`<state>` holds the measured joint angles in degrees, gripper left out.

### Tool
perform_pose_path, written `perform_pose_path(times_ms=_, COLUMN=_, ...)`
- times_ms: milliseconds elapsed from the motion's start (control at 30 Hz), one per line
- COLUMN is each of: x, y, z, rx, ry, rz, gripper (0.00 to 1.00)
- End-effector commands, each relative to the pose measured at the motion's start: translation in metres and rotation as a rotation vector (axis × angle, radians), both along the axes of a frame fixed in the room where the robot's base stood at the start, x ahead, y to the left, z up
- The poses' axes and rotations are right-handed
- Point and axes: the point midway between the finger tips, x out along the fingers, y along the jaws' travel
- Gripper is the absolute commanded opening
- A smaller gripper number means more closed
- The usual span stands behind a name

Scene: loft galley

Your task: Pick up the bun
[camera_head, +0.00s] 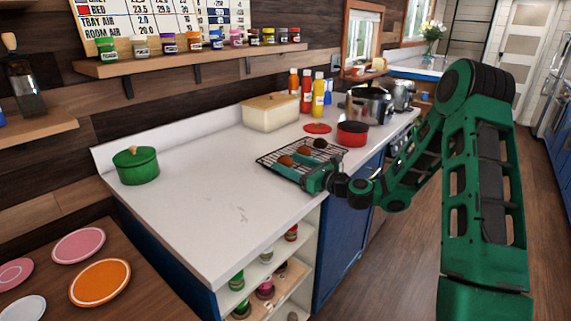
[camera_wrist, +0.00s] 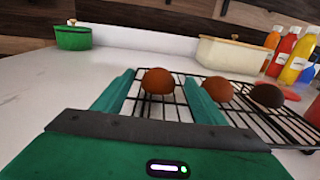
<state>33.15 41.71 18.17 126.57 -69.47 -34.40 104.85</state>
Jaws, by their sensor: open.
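Three round items sit on a black wire rack (camera_head: 266,159) on the white counter. The nearest is an orange-brown bun (camera_wrist: 158,81), which also shows in the head view (camera_head: 286,161). Beside it is a reddish-brown one (camera_wrist: 217,89), and farther right a dark brown one (camera_wrist: 267,95). My green gripper (camera_wrist: 160,92) is open at the rack. In the wrist view the nearest bun appears between its two fingers, slightly beyond or near the tips; I cannot tell the exact depth. The gripper also shows in the head view (camera_head: 298,171), partly covering the rack.
A cream bread box (camera_head: 270,115), red and yellow bottles (camera_head: 318,98), a red pot (camera_head: 352,134) and a red lid (camera_head: 317,128) stand behind the rack. A green pot (camera_head: 136,168) stands at the left. The counter between is clear.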

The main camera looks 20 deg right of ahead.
Motion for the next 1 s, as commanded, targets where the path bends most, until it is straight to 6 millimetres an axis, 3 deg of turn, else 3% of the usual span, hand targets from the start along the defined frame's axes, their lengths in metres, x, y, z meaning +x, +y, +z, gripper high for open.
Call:
perform_pose_path(times_ms=33, x=0.000, y=0.000, z=0.000, rx=0.000, ry=0.000, rz=0.000, gripper=0.58)
perform_pose_path(times_ms=200, x=0.000, y=0.000, z=0.000, rx=0.000, ry=0.000, rz=0.000, gripper=0.22)
perform_pose_path(times_ms=667, x=0.000, y=0.000, z=0.003, rx=-0.001, ry=-0.001, rz=0.001, gripper=0.22)
perform_pose_path(times_ms=1000, x=-0.001, y=0.000, z=0.038, rx=-0.003, ry=-0.006, rz=0.001, gripper=0.22)
